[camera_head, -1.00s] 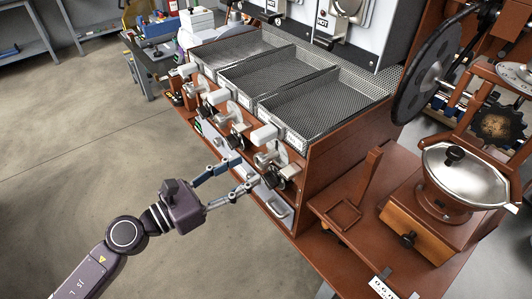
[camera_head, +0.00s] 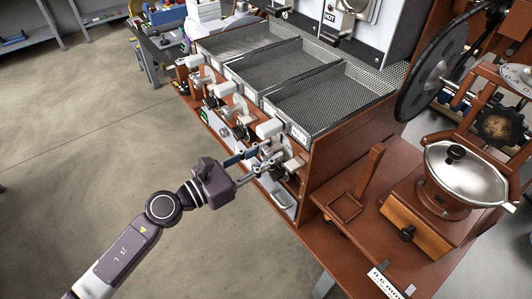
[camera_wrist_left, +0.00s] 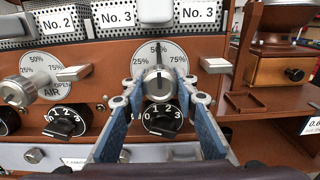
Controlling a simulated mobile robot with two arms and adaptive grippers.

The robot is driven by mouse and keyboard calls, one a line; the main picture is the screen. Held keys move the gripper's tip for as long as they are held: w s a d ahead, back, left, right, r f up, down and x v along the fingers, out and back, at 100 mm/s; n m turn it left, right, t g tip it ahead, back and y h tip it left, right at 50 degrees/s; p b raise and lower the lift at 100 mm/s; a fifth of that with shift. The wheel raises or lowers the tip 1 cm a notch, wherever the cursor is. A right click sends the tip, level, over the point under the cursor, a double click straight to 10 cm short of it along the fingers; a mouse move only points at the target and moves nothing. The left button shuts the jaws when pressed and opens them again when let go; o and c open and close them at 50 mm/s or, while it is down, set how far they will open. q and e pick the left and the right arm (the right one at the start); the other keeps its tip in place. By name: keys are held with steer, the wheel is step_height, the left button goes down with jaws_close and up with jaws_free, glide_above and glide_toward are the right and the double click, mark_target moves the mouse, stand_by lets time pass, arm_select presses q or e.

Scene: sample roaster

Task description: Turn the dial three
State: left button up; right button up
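In the left wrist view, the No. 3 station has a silver knob (camera_wrist_left: 158,82) on a round white scale marked 25%, 50% and 75%. Below it is a black dial (camera_wrist_left: 162,121) marked 0 to 3, partly hidden behind the fingers. My left gripper (camera_wrist_left: 158,92) is open, its blue-padded fingers on either side of the silver knob; I cannot tell whether they touch it. In the head view my left gripper (camera_head: 266,157) is at the nearest station on the roaster front, and its fingertips partly hide the controls. My right gripper is not in view.
Mesh trays (camera_head: 328,100) top the wooden roaster cabinet. The No. 2 station's silver knob (camera_wrist_left: 17,91) and black dial (camera_wrist_left: 67,122) are to the left. Light handles (camera_wrist_left: 215,65) jut out beside the scale. A wooden grinder (camera_head: 445,200) stands at the right. Floor in front is clear.

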arm_select(q)
steer(key=shift+c, duration=1.4)
